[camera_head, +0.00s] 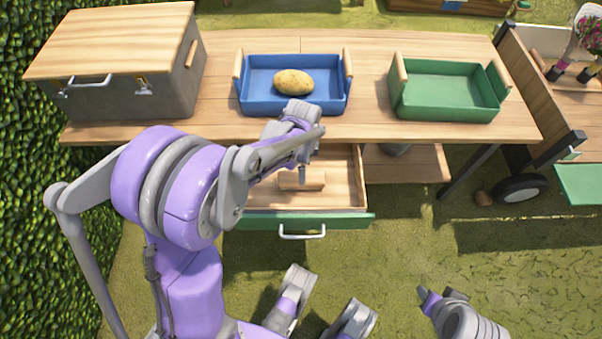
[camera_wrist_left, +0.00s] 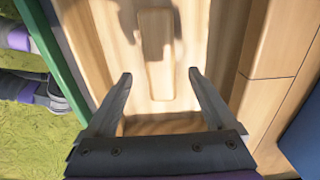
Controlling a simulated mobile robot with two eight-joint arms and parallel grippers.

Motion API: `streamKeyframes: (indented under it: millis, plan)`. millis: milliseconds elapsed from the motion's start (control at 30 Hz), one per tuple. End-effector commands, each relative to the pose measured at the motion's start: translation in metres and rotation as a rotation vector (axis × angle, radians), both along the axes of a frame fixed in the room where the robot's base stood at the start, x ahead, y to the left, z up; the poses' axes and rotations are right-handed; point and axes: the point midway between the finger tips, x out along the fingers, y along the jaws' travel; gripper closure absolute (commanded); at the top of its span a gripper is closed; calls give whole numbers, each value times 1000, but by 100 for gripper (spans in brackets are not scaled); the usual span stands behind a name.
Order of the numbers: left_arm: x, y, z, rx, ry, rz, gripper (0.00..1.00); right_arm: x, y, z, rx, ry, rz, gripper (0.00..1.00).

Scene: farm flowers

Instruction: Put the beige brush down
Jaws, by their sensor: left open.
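The beige brush (camera_head: 312,181) lies in the open drawer (camera_head: 345,195) under the table. In the left wrist view the brush (camera_wrist_left: 155,45) lies on the wooden drawer bottom, ahead of the fingertips. My left gripper (camera_head: 303,172) is over the drawer and partly covers the brush in the head view.
On the table (camera_head: 370,75) stand a blue tray (camera_head: 292,104) holding a potato (camera_head: 293,83), an empty green tray (camera_head: 450,98) and a grey box with a wooden lid (camera_head: 120,42). The drawer has a green front (camera_head: 340,221). A wheeled cart (camera_head: 540,95) stands at right.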

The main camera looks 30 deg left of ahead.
Motion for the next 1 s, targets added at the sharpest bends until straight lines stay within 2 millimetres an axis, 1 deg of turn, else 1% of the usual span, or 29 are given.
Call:
streamKeyframes:
  millis: [33, 100, 300, 367, 433, 567, 700, 800, 900, 1000]
  plan:
    - [-1, 0, 13, 1, -1, 0, 11, -1, 0, 6, 0, -2, 0, 55]
    - [0, 0, 24, 1, -1, 0, 11, -1, 0, 10, 0, -3, 0, 55]
    - [-1, -1, 41, 1, -3, 6, 11, -1, 0, 14, 0, -5, 0, 55]
    - [-6, -3, 47, 2, -11, 29, 11, -2, 0, 14, 0, -5, 0, 55]
    - [-15, -8, 57, 3, -32, 81, 11, -1, 0, 14, 0, -5, 0, 55]
    - [-45, -24, 81, -3, -101, 256, 11, -2, 0, 14, 0, -5, 0, 55]
    - [-87, -42, 102, -34, -191, 490, 11, -2, 0, 14, 0, -5, 0, 55]
    - [-116, -51, 108, -73, -251, 653, 11, -2, 0, 14, 0, -5, 0, 55]
    - [-141, -58, 109, -116, -299, 795, 11, -1, 0, 14, 0, -5, 0, 55]
    - [-158, -63, 107, -158, -331, 902, 11, -1, 0, 14, 0, -5, 0, 55]
